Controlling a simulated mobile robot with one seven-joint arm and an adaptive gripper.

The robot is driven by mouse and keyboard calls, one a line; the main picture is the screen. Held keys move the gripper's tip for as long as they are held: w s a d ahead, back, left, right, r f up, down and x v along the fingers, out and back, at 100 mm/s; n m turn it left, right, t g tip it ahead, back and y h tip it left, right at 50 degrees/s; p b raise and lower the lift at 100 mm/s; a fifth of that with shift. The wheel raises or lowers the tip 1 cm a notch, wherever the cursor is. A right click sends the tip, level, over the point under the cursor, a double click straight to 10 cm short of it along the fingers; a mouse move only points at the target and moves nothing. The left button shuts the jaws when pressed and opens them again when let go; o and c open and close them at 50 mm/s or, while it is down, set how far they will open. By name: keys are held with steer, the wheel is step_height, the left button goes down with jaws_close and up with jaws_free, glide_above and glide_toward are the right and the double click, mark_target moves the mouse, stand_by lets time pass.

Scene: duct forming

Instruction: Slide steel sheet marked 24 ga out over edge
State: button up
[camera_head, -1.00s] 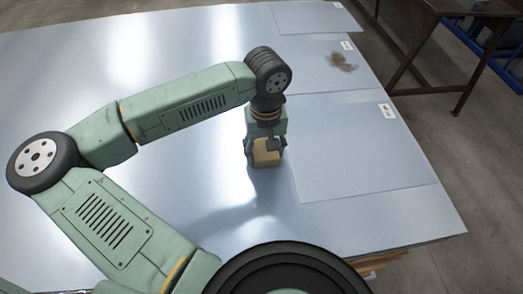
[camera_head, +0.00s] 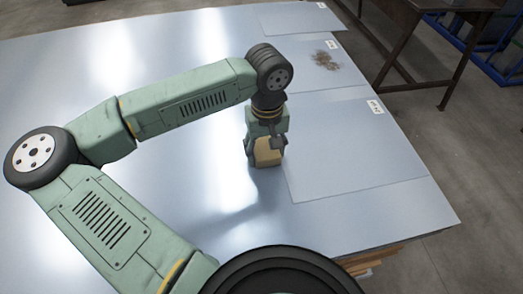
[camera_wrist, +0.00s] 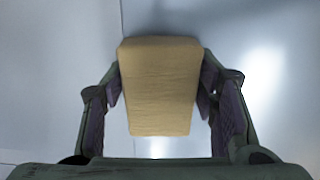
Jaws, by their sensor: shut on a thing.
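Three grey-blue steel sheets with small white labels lie along the right side of a broad steel surface: a near sheet (camera_head: 345,150), a middle one (camera_head: 300,72) with a brown stain, and a far one (camera_head: 295,18). The label writing is too small to read, so I cannot tell which is marked 24 ga. My gripper (camera_head: 267,150) points down just left of the near sheet's left edge. It is shut on a tan block (camera_wrist: 160,85), which also shows in the head view (camera_head: 268,152). I cannot tell whether the block touches the steel surface.
The broad steel surface (camera_head: 150,55) ends at a right edge, with wood (camera_head: 375,258) under its near right corner. A dark metal table (camera_head: 410,20) stands beyond, with blue metalwork (camera_head: 475,45) behind. Grey floor between is clear.

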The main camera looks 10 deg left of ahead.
mark_target(299, 152)
steer(key=shift+w+d+f, duration=0.1)
steer(key=shift+w+d, duration=0.05)
steer(key=shift+d, duration=0.4)
steer(key=shift+w+d, duration=0.1)
steer(key=shift+d, duration=0.05)
steer(key=shift+w+d+b, duration=0.25)
steer(key=shift+d+b, duration=0.05)
steer(key=shift+d, duration=0.2)
steer(key=shift+w+d+b, duration=0.2)
steer(key=shift+d+b, duration=0.05)
steer(key=shift+d, duration=0.4)
steer(key=shift+w+d+b, duration=0.25)
steer(key=shift+d, duration=0.25)
steer(key=shift+w+d+b, duration=0.2)
steer(key=shift+d+b, duration=0.05)
steer(key=shift+d, duration=0.25)
steer(key=shift+w+d+b, duration=0.2)
steer(key=shift+w+d, duration=0.05)
steer(key=shift+d, duration=0.35)
steer(key=shift+w+d+b, duration=0.15)
steer(key=shift+w+d, duration=0.1)
steer(key=shift+d, duration=0.3)
steer(key=shift+r, duration=0.25)
